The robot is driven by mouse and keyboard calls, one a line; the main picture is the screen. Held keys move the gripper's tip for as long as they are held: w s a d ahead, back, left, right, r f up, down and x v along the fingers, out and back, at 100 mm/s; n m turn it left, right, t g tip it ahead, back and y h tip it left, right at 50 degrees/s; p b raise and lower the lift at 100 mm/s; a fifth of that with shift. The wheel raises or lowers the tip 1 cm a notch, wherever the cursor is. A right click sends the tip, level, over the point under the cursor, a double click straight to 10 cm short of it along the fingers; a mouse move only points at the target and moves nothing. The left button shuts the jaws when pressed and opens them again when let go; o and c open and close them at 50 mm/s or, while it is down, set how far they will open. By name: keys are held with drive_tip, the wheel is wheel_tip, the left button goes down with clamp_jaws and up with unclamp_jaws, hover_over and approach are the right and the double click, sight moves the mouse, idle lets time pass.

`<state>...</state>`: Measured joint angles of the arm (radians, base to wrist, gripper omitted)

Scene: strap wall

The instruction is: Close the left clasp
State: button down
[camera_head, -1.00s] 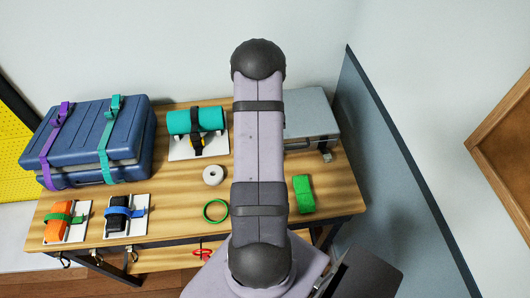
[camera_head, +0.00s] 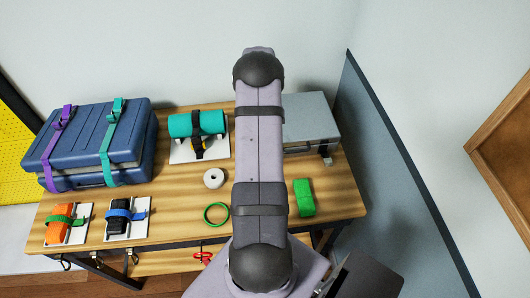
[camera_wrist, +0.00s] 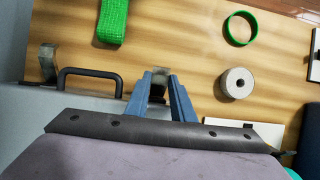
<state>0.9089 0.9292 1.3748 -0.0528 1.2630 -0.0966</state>
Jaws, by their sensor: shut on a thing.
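A grey case (camera_head: 310,118) stands at the back right of the table, partly hidden behind my arm. In the wrist view it is seen from above, its front edge (camera_wrist: 80,97) and black handle (camera_wrist: 92,72) in sight. My gripper (camera_wrist: 160,84) is at the case's front edge, its two blue fingers around the left clasp (camera_wrist: 159,76), a small grey metal piece. The fingers hide part of this clasp. The right clasp (camera_head: 325,156) sticks out from the case front; it also shows in the wrist view (camera_wrist: 48,62). My gripper and the left clasp are hidden in the head view.
A green strap bundle (camera_head: 303,197), a green ring (camera_head: 216,214) and a white roll (camera_head: 214,178) lie in front. A teal roll (camera_head: 184,125) on a white stand and a blue case (camera_head: 85,140) are to the left. A blue-grey wall panel (camera_head: 390,160) borders the right.

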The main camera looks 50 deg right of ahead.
drive_tip(key=shift+w+d+r, duration=0.1)
drive_tip(key=shift+w+d, duration=0.25)
drive_tip(key=c, duration=1.9)
unclamp_jaws()
drive_tip(key=o, duration=0.4)
drive_tip(key=shift+w+d+r+b, duration=0.2)
drive_tip(key=shift+r+b, duration=0.2)
drive_tip(key=b+v, duration=0.2)
drive_tip(key=v, duration=0.3)
drive_tip(key=shift+r, duration=0.1)
drive_tip(key=shift+w+d+r, duration=0.1)
drive_tip(key=shift+w+r, duration=0.05)
drive_tip(key=shift+r, duration=0.35)
